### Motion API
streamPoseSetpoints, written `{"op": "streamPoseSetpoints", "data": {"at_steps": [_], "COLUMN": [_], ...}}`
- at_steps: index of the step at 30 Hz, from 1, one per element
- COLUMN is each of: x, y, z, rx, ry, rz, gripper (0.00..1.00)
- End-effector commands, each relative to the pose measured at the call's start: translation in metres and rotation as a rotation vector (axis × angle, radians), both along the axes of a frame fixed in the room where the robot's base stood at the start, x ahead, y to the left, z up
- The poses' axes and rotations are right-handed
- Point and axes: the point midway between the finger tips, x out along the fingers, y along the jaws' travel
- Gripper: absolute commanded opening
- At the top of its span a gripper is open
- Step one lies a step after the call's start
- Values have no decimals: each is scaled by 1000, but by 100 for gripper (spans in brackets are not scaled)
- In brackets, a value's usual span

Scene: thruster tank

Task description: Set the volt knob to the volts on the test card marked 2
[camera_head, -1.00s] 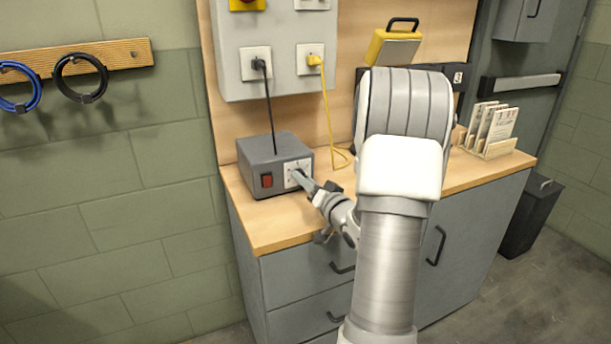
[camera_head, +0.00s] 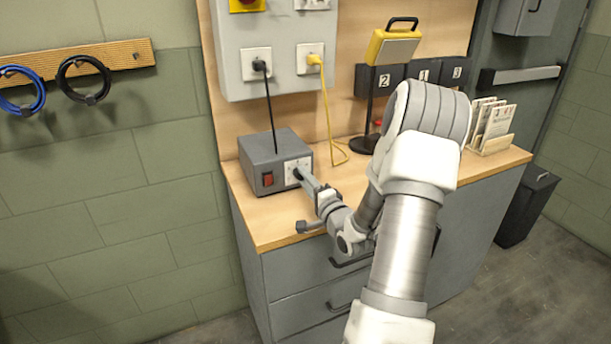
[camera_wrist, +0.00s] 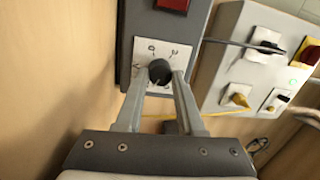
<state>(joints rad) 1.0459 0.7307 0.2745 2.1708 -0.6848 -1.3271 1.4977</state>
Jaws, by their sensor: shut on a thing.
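The volt knob (camera_wrist: 159,71) is a small dark round knob on a white marked dial plate (camera_wrist: 148,52) on the front of a grey power box (camera_head: 262,160). The box also has a red switch (camera_head: 268,179) beside the dial. My gripper (camera_wrist: 160,80) is shut on the knob, one finger on each side of it. In the head view my gripper (camera_head: 300,174) reaches the dial from the right and hides most of the knob. The dial's numbers are too small to read. Dark holders marked 2 (camera_head: 384,81), 1 and 3 hang on the back board; no card's volts can be read.
A yellow lamp (camera_head: 392,47) on a black stand is behind my arm. A rack of cards (camera_head: 490,125) stands at the bench's right end. A black cable and a yellow cable (camera_head: 328,110) hang from the wall panel near the box. The bench's front left is clear.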

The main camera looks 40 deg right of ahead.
Motion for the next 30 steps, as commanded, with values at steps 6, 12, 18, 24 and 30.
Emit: {"op": "streamPoseSetpoints", "data": {"at_steps": [6, 12, 18, 24, 30], "x": [1, 1, 1, 1, 1], "y": [-1, -1, -1, -1, 0], "z": [3, 3, 2, 2, 2], "rx": [96, 139, 150, 149, 149], "ry": [-29, -40, -43, -42, -42], "rz": [-2, -2, -1, -1, -1], "gripper": [0, 0, 0, 0, 61]}}
